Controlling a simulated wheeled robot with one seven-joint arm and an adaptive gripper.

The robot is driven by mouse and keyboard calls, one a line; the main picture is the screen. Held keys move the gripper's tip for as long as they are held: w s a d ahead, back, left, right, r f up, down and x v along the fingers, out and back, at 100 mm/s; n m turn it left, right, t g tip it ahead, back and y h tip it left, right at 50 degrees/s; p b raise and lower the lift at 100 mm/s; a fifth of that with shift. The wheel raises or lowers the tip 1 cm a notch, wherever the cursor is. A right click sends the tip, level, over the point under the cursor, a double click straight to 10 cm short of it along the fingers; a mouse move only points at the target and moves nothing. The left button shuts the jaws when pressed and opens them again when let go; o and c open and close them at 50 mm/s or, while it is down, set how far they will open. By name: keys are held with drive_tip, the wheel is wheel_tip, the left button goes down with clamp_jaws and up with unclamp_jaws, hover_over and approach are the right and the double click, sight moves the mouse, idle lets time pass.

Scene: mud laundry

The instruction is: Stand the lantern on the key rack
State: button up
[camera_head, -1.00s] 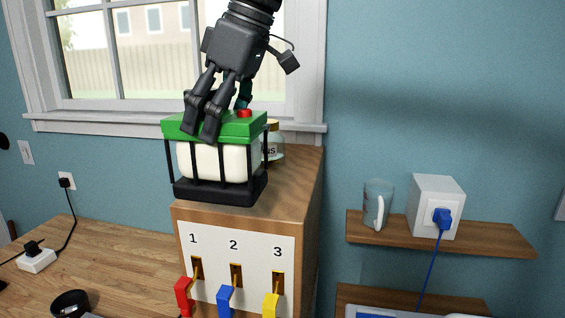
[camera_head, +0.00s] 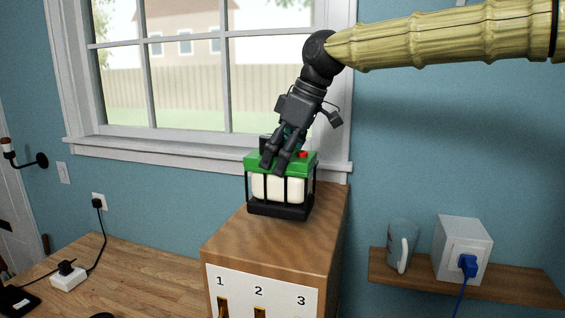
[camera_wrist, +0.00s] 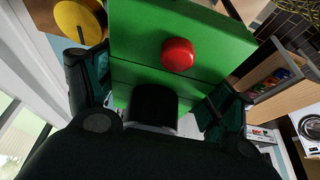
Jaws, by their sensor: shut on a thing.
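The lantern has a green top, a red button, a cream body behind black bars and a black base. In the head view the lantern (camera_head: 278,188) is upright over the top of a wooden box (camera_head: 290,238) whose front panel carries numbers 1, 2 and 3, with key slots below. I cannot tell whether its base touches the wood. My gripper (camera_head: 273,168) comes from above and is shut on the lantern's green top. In the wrist view the green top (camera_wrist: 150,35) lies between my fingers, with the red button facing the camera. The lantern's base is hidden there.
A window with a white sill (camera_head: 210,155) is behind the box. To the right, a wall shelf (camera_head: 395,285) holds a glass mug (camera_head: 402,246) and a white socket box (camera_head: 462,248) with a blue plug. A wooden counter (camera_head: 130,275) lies left. A yellow disc (camera_wrist: 80,20) shows beside the lantern.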

drive_tip(key=shift+w+d, duration=0.1)
drive_tip(key=shift+w, duration=0.3)
drive_tip(key=shift+s+f+p, duration=0.1)
drive_tip(key=shift+f+p, duration=0.65)
drive_tip(key=shift+p, duration=0.05)
wheel_tip(320, 180, down, 2)
drive_tip(key=shift+p, duration=0.45)
drive_tip(key=shift+f, duration=0.15)
drive_tip(key=o, duration=1.9)
drive_tip(key=b+v, duration=0.5)
drive_tip(key=v, duration=0.7)
